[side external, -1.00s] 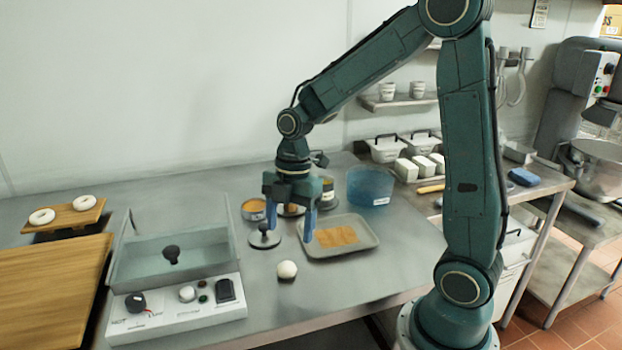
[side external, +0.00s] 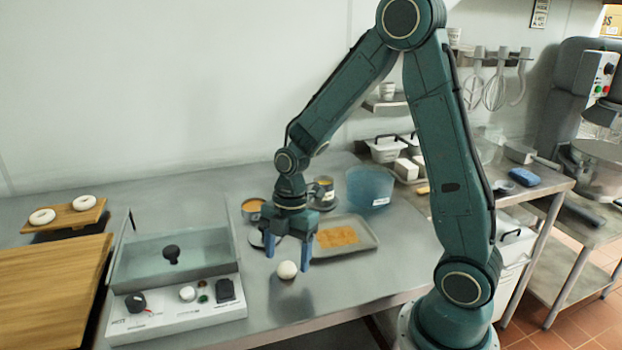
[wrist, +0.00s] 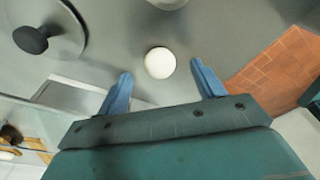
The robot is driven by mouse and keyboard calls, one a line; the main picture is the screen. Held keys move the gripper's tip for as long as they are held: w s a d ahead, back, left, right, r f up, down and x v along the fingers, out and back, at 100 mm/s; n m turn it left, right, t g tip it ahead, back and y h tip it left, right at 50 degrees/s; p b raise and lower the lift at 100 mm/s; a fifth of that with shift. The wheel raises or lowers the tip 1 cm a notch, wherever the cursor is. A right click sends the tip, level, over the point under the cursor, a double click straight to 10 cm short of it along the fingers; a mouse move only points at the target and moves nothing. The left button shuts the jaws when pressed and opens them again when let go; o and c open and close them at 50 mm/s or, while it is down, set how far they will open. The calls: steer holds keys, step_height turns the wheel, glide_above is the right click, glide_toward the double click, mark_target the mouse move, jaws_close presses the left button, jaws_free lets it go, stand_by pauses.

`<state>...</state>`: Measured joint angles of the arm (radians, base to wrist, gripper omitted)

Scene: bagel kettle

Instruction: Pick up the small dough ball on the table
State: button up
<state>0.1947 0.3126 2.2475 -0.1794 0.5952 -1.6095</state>
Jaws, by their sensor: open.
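The small white dough ball (side external: 287,270) rests on the steel table (side external: 365,279) near its front edge. In the wrist view the dough ball (wrist: 160,62) lies ahead of the fingertips, roughly centred between them and not gripped. My gripper (side external: 287,258) is open and empty, pointing down just behind and above the ball in the side view. In the wrist view my gripper (wrist: 160,75) shows two blue fingers spread apart, wider than the ball.
A grey tray (side external: 368,234) with an orange-brown sheet lies to the right. A round lid with a dark knob (wrist: 32,40) is near the ball. A kettle unit with a control panel (side external: 175,311) stands left. Bagels on a board (side external: 62,219) are far left.

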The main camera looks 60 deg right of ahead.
mark_target(287, 261)
steer(key=shift+a+f, duration=0.15)
steer(key=shift+f, duration=0.85)
steer(key=c, duration=1.1)
steer(key=shift+o, duration=0.2)
steer(key=shift+r, duration=0.15)
step_height(287, 261, up, 20)
